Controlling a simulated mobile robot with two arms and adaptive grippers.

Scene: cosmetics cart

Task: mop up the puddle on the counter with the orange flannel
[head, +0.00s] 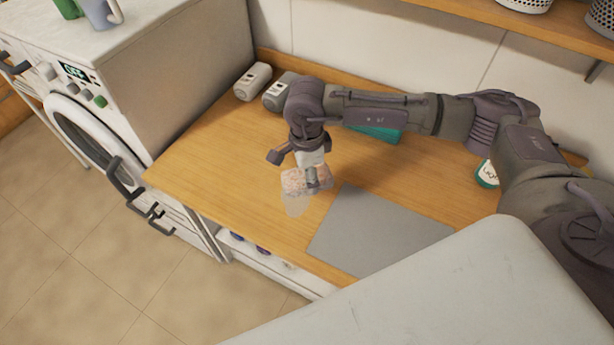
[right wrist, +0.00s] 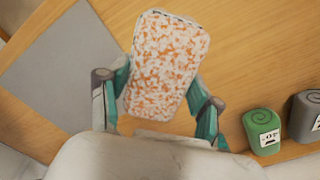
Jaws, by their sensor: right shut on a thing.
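The flannel (head: 293,181) is a thick, mottled orange-and-white pad. My right gripper (head: 302,172) is shut on it and holds it low at the counter, left of the grey mat. In the right wrist view the flannel (right wrist: 165,65) is between the two teal-edged fingers of the right gripper (right wrist: 160,95). The puddle (head: 296,208) is a pale translucent patch on the wooden counter (head: 215,150), near its front edge. The flannel overlaps it in the head view and hides part of it. Whether the flannel touches the counter is unclear. My left gripper is out of view.
A grey mat (head: 375,232) lies right of the puddle. A teal item (head: 377,133) lies behind my arm. A white bottle (head: 486,172) stands right. A washing machine (head: 85,140) adjoins the counter.

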